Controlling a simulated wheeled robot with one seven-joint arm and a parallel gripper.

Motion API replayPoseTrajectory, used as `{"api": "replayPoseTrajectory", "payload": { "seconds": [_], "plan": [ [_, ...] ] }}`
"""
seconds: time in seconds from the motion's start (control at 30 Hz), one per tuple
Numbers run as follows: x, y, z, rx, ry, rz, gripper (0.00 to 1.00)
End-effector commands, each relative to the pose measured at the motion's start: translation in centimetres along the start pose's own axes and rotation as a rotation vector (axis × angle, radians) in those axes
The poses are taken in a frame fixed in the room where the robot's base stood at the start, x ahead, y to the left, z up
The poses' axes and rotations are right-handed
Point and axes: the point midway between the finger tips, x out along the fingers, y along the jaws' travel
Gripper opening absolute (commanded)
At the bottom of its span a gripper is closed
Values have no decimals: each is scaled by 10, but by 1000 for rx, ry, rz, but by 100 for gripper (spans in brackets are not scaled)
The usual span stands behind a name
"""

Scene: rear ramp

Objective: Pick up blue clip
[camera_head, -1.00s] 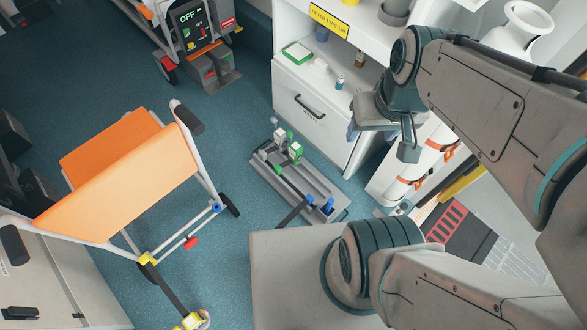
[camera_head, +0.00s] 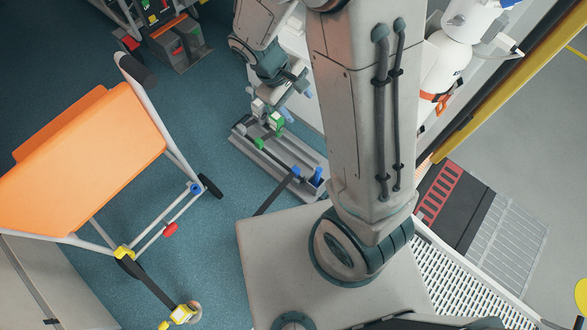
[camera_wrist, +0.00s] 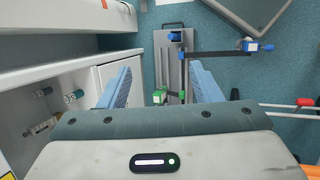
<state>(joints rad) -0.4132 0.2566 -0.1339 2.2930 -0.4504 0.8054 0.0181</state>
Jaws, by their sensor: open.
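A blue clip (camera_head: 317,177) stands upright at the near right end of a grey tray (camera_head: 262,160) on the floor. A smaller blue piece (camera_head: 296,171) is beside it, at the end of a dark strap. In the wrist view, a blue clip (camera_wrist: 174,36) is at the tray's far end, beyond the fingertips. My gripper (camera_wrist: 162,70) is open and empty, its light blue fingers spread with the tray showing between them. In the head view, my gripper (camera_head: 292,104) is above the far part of the tray, apart from the blue clip, partly blending with objects there.
Green clips (camera_wrist: 182,95) sit nearer in the tray. An orange-seated frame (camera_head: 85,160) with blue, red and yellow fittings stands left. A white cabinet (camera_wrist: 120,75) is close on the wrist view's left.

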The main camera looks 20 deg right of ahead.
Motion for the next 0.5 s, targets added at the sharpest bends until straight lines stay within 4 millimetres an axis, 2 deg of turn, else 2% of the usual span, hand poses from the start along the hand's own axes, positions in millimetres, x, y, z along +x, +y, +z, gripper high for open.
{"api": "replayPoseTrajectory", "payload": {
  "seconds": [0.03,0.5],
  "plan": [
    [22,-9,-13,-45,-26,22,58],
    [164,-71,-100,-436,-207,276,58]
  ]
}}
